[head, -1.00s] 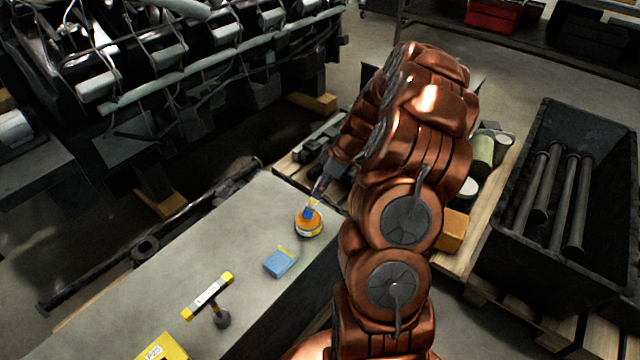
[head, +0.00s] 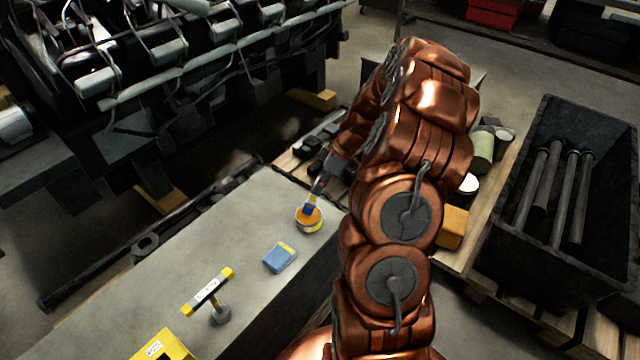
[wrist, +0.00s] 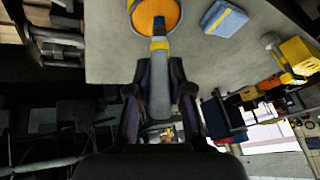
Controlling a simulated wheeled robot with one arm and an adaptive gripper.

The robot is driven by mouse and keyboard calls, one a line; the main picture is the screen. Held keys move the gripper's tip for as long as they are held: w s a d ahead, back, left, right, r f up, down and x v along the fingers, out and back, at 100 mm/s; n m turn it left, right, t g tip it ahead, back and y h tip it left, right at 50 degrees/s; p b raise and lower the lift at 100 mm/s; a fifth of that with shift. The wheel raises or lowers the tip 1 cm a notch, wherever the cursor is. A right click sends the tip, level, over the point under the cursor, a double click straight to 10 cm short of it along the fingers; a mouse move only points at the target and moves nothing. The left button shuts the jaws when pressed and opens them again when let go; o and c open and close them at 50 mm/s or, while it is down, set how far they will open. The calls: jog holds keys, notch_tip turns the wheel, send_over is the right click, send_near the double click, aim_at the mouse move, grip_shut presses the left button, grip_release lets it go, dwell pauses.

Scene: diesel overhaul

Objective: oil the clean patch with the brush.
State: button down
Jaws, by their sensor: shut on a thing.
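My gripper (head: 326,174) is shut on the grey handle of the brush. In the wrist view, my gripper (wrist: 157,84) has a finger on each side of that handle. The brush (head: 312,203) has a yellow band and a blue part towards its tip. It points down at a round tin with an orange top (head: 308,219) on the grey bench. In the wrist view, the brush (wrist: 159,44) overlaps the orange surface of the tin (wrist: 153,13). I cannot tell whether the tip touches it. I cannot make out the clean patch.
A blue and yellow sponge-like block (head: 279,258) lies on the bench (head: 150,290) near the tin. A yellow-ended bar on a stand (head: 208,292) and a yellow box (head: 163,346) are nearer. The engine (head: 160,90) stands at left. A dark crate of pipes (head: 560,285) is at right.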

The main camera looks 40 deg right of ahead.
aim_at(320, 175)
jog(key=shift+f, duration=0.35)
dwell(0.4)
jog(key=shift+f+b, duration=0.15)
jog(key=shift+b, duration=0.75)
dwell(2.4)
jog(key=shift+r+b, duration=0.4)
jog(key=shift+r, duration=3.25)
jog(key=w+a+r+m+h+p, duration=0.1)
jog(key=w+a+r+m+p, duration=0.1)
jog(key=a, duration=0.6)
jog(key=w+a+r+m+t+p, duration=0.1)
jog(key=w+a+r+m+p, duration=0.1)
jog(key=a, duration=0.6)
jog(key=w+a+r+m+t+h+p, duration=0.1)
jog(key=w+a+r+m+p, duration=0.1)
jog(key=a, duration=0.6)
jog(key=w+m+p, duration=0.1)
jog(key=w+p, duration=0.1)
jog(key=p, duration=0.1)
jog(key=shift+r+h+p, duration=0.3)
jog(key=shift+p, duration=0.1)
